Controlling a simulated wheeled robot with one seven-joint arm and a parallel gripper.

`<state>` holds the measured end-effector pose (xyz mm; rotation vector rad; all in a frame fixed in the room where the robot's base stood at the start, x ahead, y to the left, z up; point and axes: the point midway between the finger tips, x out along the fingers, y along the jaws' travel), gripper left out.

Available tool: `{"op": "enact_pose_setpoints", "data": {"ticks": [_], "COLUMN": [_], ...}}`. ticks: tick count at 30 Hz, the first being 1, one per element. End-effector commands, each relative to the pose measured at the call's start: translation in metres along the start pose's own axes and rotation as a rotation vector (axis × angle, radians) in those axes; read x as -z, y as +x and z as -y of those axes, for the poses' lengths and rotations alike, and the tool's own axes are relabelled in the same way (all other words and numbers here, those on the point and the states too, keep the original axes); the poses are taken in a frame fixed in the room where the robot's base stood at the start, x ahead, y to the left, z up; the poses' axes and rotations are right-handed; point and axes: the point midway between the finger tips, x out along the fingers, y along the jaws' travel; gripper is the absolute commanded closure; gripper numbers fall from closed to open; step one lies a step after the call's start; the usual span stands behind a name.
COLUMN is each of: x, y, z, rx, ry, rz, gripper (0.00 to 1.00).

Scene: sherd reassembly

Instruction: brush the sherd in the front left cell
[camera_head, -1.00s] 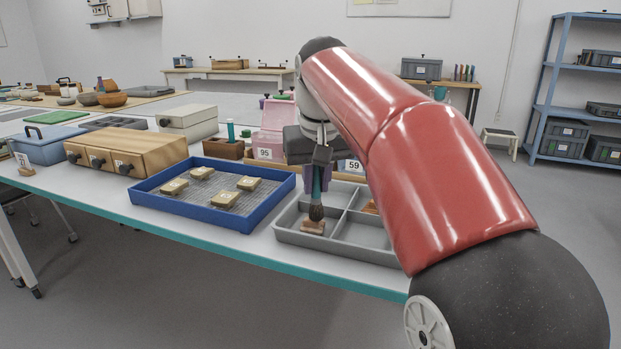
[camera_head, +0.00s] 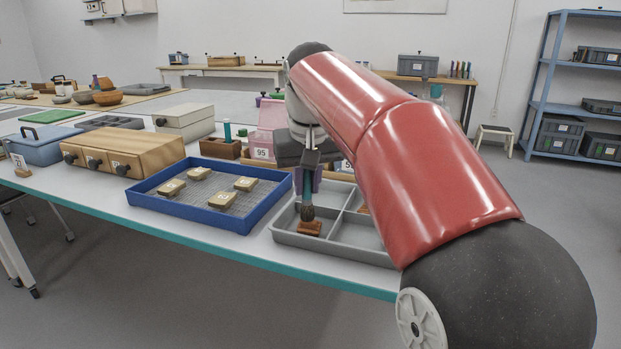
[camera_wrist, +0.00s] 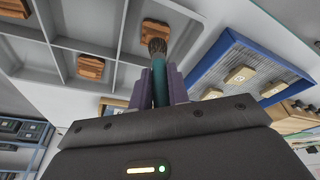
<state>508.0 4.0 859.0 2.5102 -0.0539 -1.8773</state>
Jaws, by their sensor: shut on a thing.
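A grey divided tray (camera_head: 281,236) lies on the table. A reddish-brown sherd (camera_head: 309,230) is in its front left cell, and it also shows in the wrist view (camera_wrist: 155,34). My gripper (camera_head: 308,184) is shut on a brush with a teal handle (camera_wrist: 158,88), held upright with the bristles down. The dark bristles (camera_head: 307,213) meet the top of the sherd in the head view; I cannot tell how firmly they press. In the wrist view the bristles (camera_wrist: 157,48) overlap the sherd's edge.
Other sherds lie in the tray's other cells, one of them (camera_wrist: 90,68) in the wrist view. A blue tray (camera_head: 160,213) with several labelled tan pieces stands just left. Pink and wooden boxes stand behind. My arm hides the grey tray's right part.

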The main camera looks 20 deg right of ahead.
Motion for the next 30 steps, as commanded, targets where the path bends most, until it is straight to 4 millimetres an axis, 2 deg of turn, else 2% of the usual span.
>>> {"op": "enact_pose_setpoints", "data": {"ticks": [4,14,24,30], "x": [0.003,-0.006,0.003,-0.001], "y": [0.0,-0.002,0.0,0.0], "z": [0.005,-0.01,0.005,-0.001], "rx": [0.001,0.0,0.001,0.0], "ry": [-0.001,-0.001,-0.002,0.001], "rz": [0.002,0.001,0.0,0.0], "gripper": [1.0,1.0,1.0,1.0]}}
